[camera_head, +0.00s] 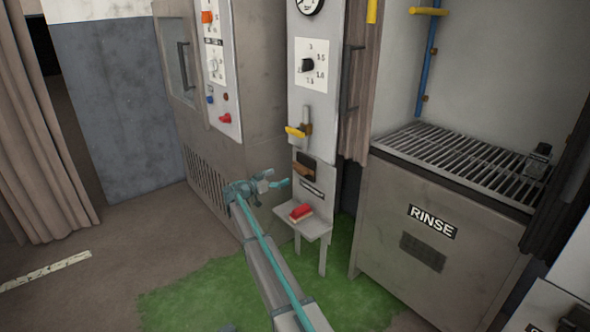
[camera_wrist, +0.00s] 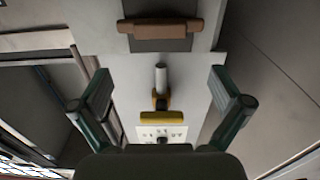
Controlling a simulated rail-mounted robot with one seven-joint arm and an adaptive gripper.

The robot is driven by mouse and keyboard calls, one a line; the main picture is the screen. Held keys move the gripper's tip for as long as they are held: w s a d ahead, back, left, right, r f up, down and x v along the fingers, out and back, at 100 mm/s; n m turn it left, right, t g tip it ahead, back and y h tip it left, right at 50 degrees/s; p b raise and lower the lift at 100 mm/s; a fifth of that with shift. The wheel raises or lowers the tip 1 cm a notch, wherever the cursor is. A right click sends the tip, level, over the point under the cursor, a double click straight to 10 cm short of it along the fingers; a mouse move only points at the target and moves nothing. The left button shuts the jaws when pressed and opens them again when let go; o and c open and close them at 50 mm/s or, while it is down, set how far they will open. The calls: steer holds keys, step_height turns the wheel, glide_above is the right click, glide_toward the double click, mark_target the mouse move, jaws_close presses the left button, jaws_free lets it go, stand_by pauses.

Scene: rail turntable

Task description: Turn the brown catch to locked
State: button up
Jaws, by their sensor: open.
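The brown catch (camera_head: 303,168) is a short bar on a dark plate, low on the narrow grey panel below the yellow lever. In the wrist view the brown catch (camera_wrist: 160,27) lies across the top of the picture, roughly level, beyond my fingertips. My gripper (camera_head: 272,184) is just left of the panel and a little below the catch in the head view. In the wrist view my gripper (camera_wrist: 159,82) has its two fingers wide apart with nothing between them. It appears apart from the catch. I cannot read any lock marking.
A yellow lever (camera_head: 297,131) and a dial (camera_head: 307,65) sit above the catch. Below it, a small shelf (camera_head: 314,228) bears a red block (camera_head: 301,211). A grey cabinet (camera_head: 233,118) stands left and a RINSE basin (camera_head: 440,240) right. The yellow lever also shows in the wrist view (camera_wrist: 155,118).

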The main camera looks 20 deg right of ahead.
mark_target(298, 169)
steer(key=x, duration=1.1)
steer(key=shift+f+b, duration=0.15)
steer(key=shift+b, duration=0.15)
steer(key=c, duration=1.5)
steer(key=shift+c, duration=0.2)
